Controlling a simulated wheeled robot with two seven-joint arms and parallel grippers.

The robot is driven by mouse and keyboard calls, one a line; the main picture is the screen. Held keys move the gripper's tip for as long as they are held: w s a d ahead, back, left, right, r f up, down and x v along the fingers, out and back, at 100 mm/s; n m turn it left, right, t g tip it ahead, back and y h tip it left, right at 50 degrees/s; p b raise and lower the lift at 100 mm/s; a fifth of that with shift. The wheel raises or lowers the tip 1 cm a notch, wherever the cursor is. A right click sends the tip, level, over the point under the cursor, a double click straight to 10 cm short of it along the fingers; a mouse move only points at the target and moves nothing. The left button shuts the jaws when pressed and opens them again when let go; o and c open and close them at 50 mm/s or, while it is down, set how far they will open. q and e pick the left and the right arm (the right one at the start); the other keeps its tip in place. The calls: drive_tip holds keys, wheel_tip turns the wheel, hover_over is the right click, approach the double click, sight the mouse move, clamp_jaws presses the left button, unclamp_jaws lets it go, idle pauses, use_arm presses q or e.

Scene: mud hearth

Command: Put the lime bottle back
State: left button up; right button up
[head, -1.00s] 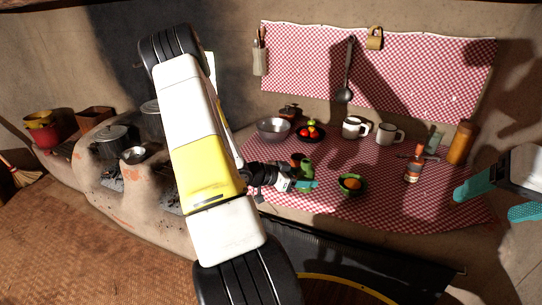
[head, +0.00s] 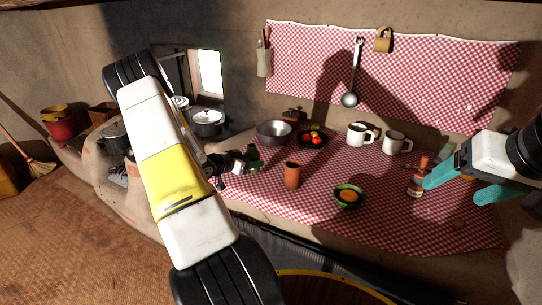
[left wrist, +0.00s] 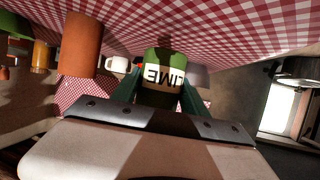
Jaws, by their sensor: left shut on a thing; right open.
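The lime bottle (left wrist: 163,75) is green with a white label reading LIME. In the left wrist view it sits between the two teal fingers of my left gripper (left wrist: 158,98), which is shut on it. In the head view my left gripper (head: 246,168) is over the left part of the checked cloth, with the dark green bottle (head: 254,157) at its tip. I cannot tell whether the bottle touches the cloth. My right gripper (head: 455,185) is open and empty at the right, near the red-brown sauce bottle (head: 416,180).
A terracotta cup (head: 292,176) stands right of my left gripper. A metal bowl (head: 274,132), a dark plate of vegetables (head: 313,139) and two white mugs (head: 394,143) stand behind. A green bowl (head: 348,196) is near the front. Cooking pots (head: 208,122) are at the left.

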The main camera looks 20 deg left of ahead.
sight(253, 156)
use_arm(q)
drive_tip(key=w, duration=0.1)
drive_tip(key=w+a, duration=0.1)
drive_tip(key=w, duration=0.1)
drive_tip(key=shift+w+a+f, duration=0.15)
drive_tip(key=shift+w+a, duration=0.05)
drive_tip(key=shift+w, duration=0.1)
drive_tip(key=shift+w+a+f, duration=0.1)
drive_tip(key=shift+w+f, duration=0.1)
drive_tip(key=shift+f, duration=1.55)
drive_tip(key=shift+f, duration=0.1)
drive_tip(key=o, duration=1.5)
